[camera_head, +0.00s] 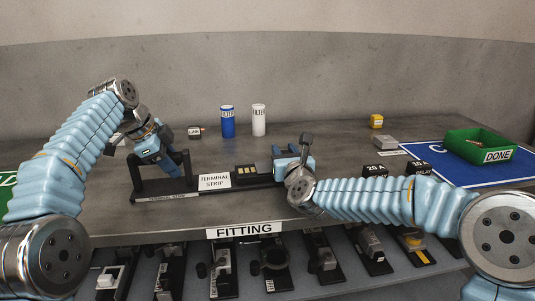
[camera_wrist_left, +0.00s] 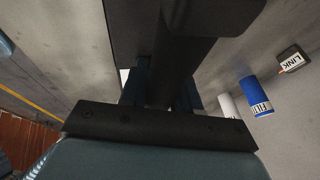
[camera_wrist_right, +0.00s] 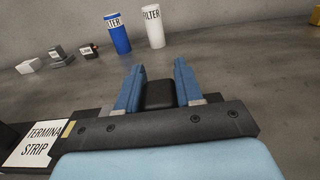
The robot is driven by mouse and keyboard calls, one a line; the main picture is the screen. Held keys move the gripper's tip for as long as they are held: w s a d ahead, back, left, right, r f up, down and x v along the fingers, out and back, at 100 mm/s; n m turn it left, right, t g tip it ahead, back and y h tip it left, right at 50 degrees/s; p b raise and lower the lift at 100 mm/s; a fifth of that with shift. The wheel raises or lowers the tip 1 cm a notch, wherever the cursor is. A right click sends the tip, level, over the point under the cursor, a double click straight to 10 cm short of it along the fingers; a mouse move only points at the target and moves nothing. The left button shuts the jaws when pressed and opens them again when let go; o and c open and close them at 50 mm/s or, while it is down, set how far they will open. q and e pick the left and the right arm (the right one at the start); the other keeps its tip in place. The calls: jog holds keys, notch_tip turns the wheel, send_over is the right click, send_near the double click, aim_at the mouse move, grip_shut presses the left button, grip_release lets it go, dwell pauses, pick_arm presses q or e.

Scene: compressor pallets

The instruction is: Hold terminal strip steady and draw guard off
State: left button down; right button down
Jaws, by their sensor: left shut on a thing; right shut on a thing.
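The black terminal strip (camera_head: 243,189) lies along the bench behind the FITTING label, with a white TERMINAL STRIP plate and yellowish contacts on it. A black frame (camera_head: 135,184) with uprights stands at its left end. My left gripper (camera_head: 178,170) is shut at this frame; the left wrist view shows its blue fingers around a dark bar (camera_wrist_left: 184,55). My right gripper (camera_head: 302,168) is at the strip's right end. In the right wrist view it is shut on a black block (camera_wrist_right: 158,95). I cannot tell for certain which held part is the guard.
Blue (camera_head: 227,121) and white (camera_head: 259,120) filter cylinders and a small LINK block (camera_head: 195,132) stand behind. A green DONE bin (camera_head: 463,144) sits on a blue mat (camera_head: 440,178) at right. Several parts fill the shelf below the front edge. Bare bench lies in front of the strip.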

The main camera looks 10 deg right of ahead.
jog(key=d, duration=0.5)
jog(key=shift+w, duration=0.15)
jog(key=shift+f, duration=0.1)
jog(key=c, duration=0.8)
grip_release()
jog(key=s, duration=1.2)
jog(key=shift+s+d, duration=0.1)
jog(key=shift+d, duration=0.2)
